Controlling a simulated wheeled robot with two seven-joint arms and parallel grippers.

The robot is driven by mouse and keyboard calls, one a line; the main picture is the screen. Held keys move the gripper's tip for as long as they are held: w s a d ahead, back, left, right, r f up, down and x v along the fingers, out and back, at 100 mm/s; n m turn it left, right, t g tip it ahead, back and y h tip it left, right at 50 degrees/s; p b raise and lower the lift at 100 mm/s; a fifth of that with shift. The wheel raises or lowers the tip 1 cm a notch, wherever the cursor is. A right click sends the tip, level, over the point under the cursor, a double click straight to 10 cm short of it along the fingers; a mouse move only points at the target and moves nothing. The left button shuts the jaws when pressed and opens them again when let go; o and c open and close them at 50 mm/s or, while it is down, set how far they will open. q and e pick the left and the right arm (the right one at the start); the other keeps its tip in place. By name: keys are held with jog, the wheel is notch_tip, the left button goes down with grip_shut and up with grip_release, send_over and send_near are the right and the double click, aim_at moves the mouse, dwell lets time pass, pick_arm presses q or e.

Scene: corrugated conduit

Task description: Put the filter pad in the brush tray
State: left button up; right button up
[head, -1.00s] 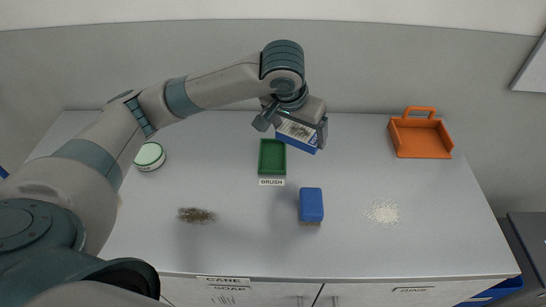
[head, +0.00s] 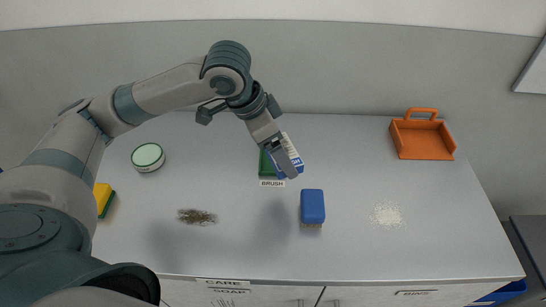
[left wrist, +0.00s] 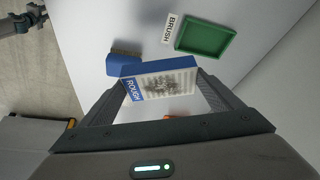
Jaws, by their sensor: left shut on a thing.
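The filter pad (head: 292,153) is a white block with a blue edge. In the left wrist view the pad (left wrist: 160,86) shows the word ROUGH on its blue side and a dark speckled patch on its white face. My left gripper (head: 285,172) is shut on it and holds it tilted above the table. The brush tray (head: 265,166) is a shallow green tray with a BRUSH label in front. In the head view the gripper and pad hide much of it; in the left wrist view the tray (left wrist: 206,40) looks empty. My right gripper is out of view.
A blue brush (head: 312,206) stands right of and in front of the tray.

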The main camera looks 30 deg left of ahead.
pick_arm(q)
jog(key=w+a+f, duration=0.2)
jog(key=w, duration=0.1)
jog(key=w+a+f+p, duration=0.1)
jog(key=w+a+f, duration=0.1)
jog(key=w, duration=0.1)
jog(key=w+a+f+p, duration=0.1)
jog(key=w+a+f, duration=0.2)
jog(key=shift+w, duration=0.15)
jog(key=shift+f+p, duration=0.9)
jog(key=shift+f, duration=1.1)
jog(key=shift+f, duration=0.15)
